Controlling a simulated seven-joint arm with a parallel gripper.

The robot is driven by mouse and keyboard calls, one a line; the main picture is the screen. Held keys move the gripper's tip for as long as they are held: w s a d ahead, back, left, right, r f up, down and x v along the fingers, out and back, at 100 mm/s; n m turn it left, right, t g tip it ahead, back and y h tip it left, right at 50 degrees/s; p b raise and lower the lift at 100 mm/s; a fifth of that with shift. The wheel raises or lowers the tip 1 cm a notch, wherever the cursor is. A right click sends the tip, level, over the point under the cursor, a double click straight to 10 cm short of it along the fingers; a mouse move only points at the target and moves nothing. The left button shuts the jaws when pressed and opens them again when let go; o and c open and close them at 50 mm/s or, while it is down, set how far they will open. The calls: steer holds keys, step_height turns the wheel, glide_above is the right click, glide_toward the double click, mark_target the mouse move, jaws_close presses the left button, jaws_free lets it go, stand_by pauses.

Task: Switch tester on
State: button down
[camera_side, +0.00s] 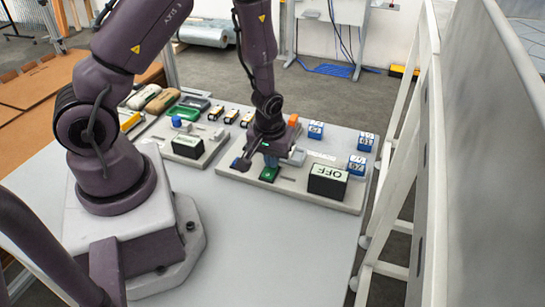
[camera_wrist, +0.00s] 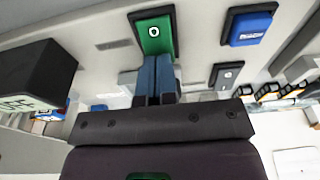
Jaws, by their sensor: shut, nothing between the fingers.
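The tester is a light grey panel (camera_side: 300,191) on the table, with a black display box (camera_side: 328,181) reading OFF at its right end. The box also shows at the left edge of the wrist view (camera_wrist: 35,75). A green button (camera_side: 269,174) with a white ring mark sits on the panel to the left of the box; it also shows in the wrist view (camera_wrist: 153,30). My gripper (camera_side: 269,160) is shut and empty, pointing down at the green button. In the wrist view its blue-grey fingertips (camera_wrist: 157,60) overlap the button's near edge. I cannot tell whether they touch it.
A second panel with a black display (camera_side: 187,146) lies left. A white frame (camera_side: 405,150) stands at right.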

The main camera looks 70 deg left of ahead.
mark_target(267, 177)
steer(key=shift+f, duration=0.1)
stand_by(0.3)
steer(key=shift+w+a+f+g+h, duration=0.1)
steer(key=shift+a+f+g+h, duration=0.05)
steer(key=shift+f+g+h, duration=0.2)
steer(key=shift+s+d+r, duration=0.25)
steer(key=shift+s+d, duration=0.35)
steer(key=shift+d, duration=0.05)
steer(key=shift+r, duration=0.4)
step_height(267, 177, up, 13)
steer(key=s+d, duration=0.1)
steer(key=shift+s+d, duration=0.25)
